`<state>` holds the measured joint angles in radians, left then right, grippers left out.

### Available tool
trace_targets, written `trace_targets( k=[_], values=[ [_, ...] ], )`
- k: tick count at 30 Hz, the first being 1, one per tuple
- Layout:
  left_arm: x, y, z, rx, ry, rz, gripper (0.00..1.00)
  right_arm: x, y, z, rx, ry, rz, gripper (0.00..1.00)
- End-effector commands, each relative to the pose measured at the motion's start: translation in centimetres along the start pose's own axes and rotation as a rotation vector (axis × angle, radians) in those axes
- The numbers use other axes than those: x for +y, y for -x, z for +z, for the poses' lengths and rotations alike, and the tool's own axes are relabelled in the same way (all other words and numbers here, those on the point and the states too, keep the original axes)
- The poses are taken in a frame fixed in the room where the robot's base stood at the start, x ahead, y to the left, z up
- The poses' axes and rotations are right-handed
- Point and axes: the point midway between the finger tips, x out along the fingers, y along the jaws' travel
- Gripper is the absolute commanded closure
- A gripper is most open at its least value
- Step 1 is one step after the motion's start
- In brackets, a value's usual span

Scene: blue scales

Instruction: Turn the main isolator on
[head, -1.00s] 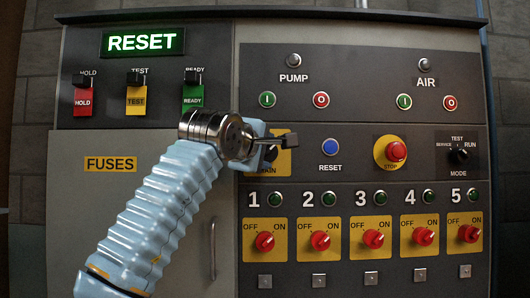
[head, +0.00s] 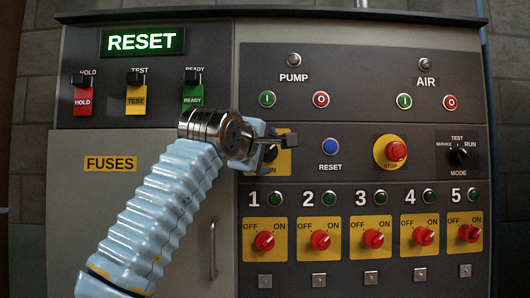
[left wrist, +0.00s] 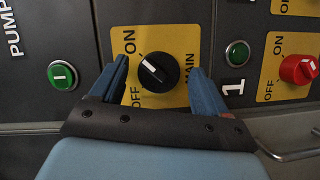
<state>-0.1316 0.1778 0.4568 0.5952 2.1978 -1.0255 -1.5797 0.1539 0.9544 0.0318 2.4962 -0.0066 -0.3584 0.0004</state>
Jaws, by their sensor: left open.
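The main isolator is a round black knob (left wrist: 158,72) with a white line, on a yellow plate marked ON, OFF and MAIN. In the left wrist view its line slants to the upper left, towards the ON side. In the head view my gripper mostly hides the knob, and part of its yellow plate (head: 284,164) shows. My left gripper (head: 283,147) is open in front of the plate. In the left wrist view its two blue fingers stand either side of the knob, with a gap on each side. My right gripper is not in view.
A green pump button (left wrist: 61,76) and a green lamp (left wrist: 237,54) flank the plate in the left wrist view. The blue reset button (head: 330,147) and red stop button (head: 396,151) are to the right. Red switches (head: 265,241) run below. A door handle (head: 213,248) sticks out.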

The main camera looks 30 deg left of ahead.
Motion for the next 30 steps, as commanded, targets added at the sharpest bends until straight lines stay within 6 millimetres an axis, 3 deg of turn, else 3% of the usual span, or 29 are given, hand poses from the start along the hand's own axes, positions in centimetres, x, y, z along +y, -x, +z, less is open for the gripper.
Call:
trace_targets(
  k=[5, 12, 18, 23, 30],
  values=[
    [-0.1, 2.5, 0.0, -0.001, 0.001, 0.004, 0.24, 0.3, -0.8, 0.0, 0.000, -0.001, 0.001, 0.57],
    [-0.1, 8.5, 0.0, 0.000, 0.000, 0.004, 0.24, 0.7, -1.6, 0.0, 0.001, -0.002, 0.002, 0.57],
    [0.0, 12.2, 0.1, -0.001, -0.001, 0.002, 0.24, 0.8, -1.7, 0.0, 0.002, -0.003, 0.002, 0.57],
    [-0.1, 13.5, 0.0, -0.001, 0.000, 0.000, 0.24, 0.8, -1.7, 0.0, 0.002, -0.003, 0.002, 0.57],
    [-0.1, 13.6, 0.0, 0.000, 0.000, -0.001, 0.24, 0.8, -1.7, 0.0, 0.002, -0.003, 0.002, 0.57]
  ],
)
